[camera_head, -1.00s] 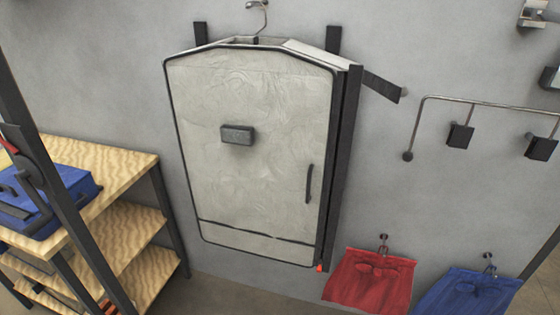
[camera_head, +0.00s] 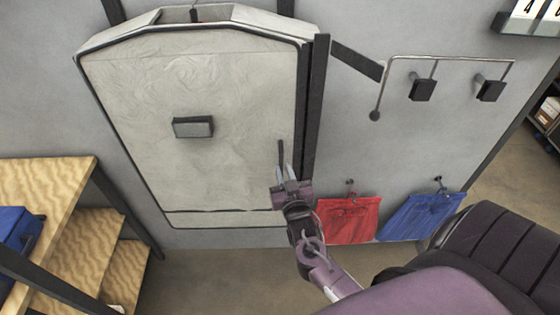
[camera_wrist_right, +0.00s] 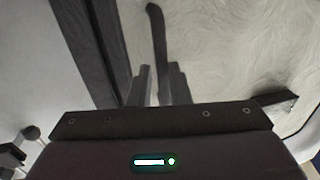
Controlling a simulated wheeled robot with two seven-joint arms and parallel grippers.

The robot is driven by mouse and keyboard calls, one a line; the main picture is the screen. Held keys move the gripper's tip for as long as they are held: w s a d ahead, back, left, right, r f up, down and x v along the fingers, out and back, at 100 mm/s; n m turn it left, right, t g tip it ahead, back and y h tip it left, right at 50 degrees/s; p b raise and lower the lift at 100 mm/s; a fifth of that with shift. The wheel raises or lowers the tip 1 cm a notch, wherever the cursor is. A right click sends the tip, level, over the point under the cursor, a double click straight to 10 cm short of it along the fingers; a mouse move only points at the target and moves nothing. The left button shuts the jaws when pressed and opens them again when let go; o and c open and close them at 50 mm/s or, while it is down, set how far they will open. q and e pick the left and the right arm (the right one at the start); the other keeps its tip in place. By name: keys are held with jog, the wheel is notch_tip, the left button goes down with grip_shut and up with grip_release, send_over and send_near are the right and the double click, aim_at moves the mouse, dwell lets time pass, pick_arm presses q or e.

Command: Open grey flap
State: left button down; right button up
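The grey flap (camera_head: 235,90) is the large pale front of a wall-hung case and looks closed. A thin dark upright handle (camera_head: 281,152) is near its right edge. My right gripper (camera_head: 285,168) is at the handle's lower part. In the right wrist view the handle (camera_wrist_right: 157,35) runs down between the two fingers of the right gripper (camera_wrist_right: 159,68). The fingers stand apart with a narrow gap; firm contact with the handle does not show. A dark block (camera_head: 193,127) sits on the flap's middle. My left gripper is out of view.
A wooden shelf unit (camera_head: 80,235) with a blue case (camera_head: 18,235) stands at left. Red (camera_head: 348,220) and blue (camera_head: 420,216) cloths hang right of the flap, under a bent rail (camera_head: 450,58). A dark bar (camera_head: 357,60) sticks out beside the case's upper right.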

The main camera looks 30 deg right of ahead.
aim_at(282, 167)
jog(key=x, duration=0.2)
jog(key=shift+w, duration=0.3)
jog(key=shift+w+f, duration=0.1)
jog(key=shift+w, duration=0.1)
jog(key=shift+d, duration=0.1)
grip_shut()
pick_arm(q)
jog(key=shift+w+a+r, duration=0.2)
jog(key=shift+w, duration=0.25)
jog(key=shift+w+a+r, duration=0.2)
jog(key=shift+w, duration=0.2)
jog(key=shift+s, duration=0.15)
pick_arm(e)
jog(key=shift+s, duration=0.1)
